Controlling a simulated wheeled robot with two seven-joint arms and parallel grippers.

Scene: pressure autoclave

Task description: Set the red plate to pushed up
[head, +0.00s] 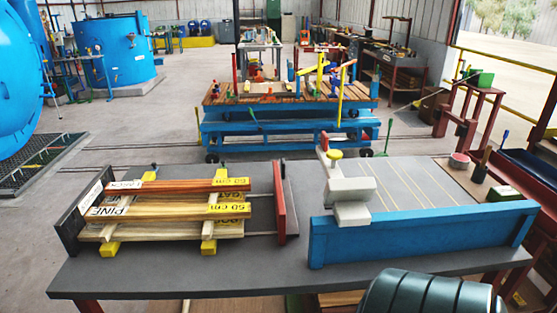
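The red plate (281,203) stands upright on the grey table, right of a stack of wooden boards (170,225). A gap separates the plate from the boards' right ends, and thin rails show in that gap. A dark end plate (84,221) stands at the left of the boards. The boards lie in layers on yellow blocks (109,248), with thin cross sticks between them. Upper boards have yellow ends marked "60 cm". Neither of my grippers is in view.
A cream block with a yellow knob (348,190) stands right of the red plate, by a long blue fence (425,230). The grey table (170,280) has bare surface in front of the boards. A blue cart (285,127) stands behind the table.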

